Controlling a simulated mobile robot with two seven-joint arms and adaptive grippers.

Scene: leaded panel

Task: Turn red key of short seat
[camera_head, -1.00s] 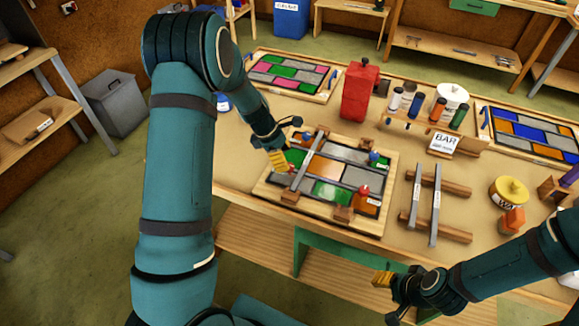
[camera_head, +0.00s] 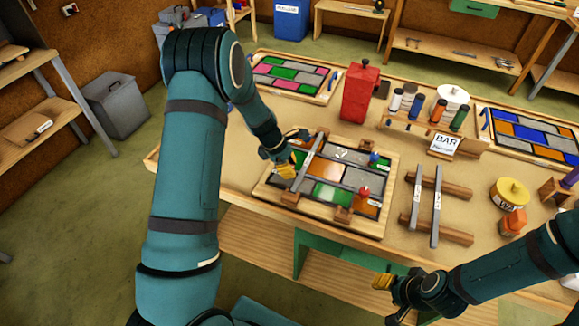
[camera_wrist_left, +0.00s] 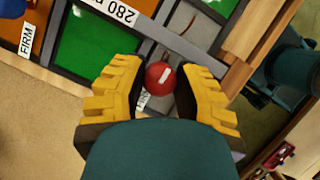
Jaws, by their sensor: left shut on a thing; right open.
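The leaded panel (camera_head: 330,195) of coloured glass lies in a wooden frame on the bench. My left gripper (camera_head: 285,170) is at the panel's left end. In the left wrist view its yellow fingers (camera_wrist_left: 162,90) are shut on a round red key (camera_wrist_left: 162,78) with a white mark on top. A label under the key is mostly hidden. In the head view this key is hidden by the gripper. A second red key (camera_head: 364,191) stands at the panel's front right, and a blue key (camera_head: 374,158) behind it. My right gripper (camera_head: 382,282) is open and empty before the bench.
A grey bar (camera_head: 309,159) crosses the panel beside my left gripper. Two loose bars (camera_head: 436,205) rest on wooden blocks to the right. A red container (camera_head: 360,93), several bottles and a yellow-lidded tin (camera_head: 510,193) stand around the panel.

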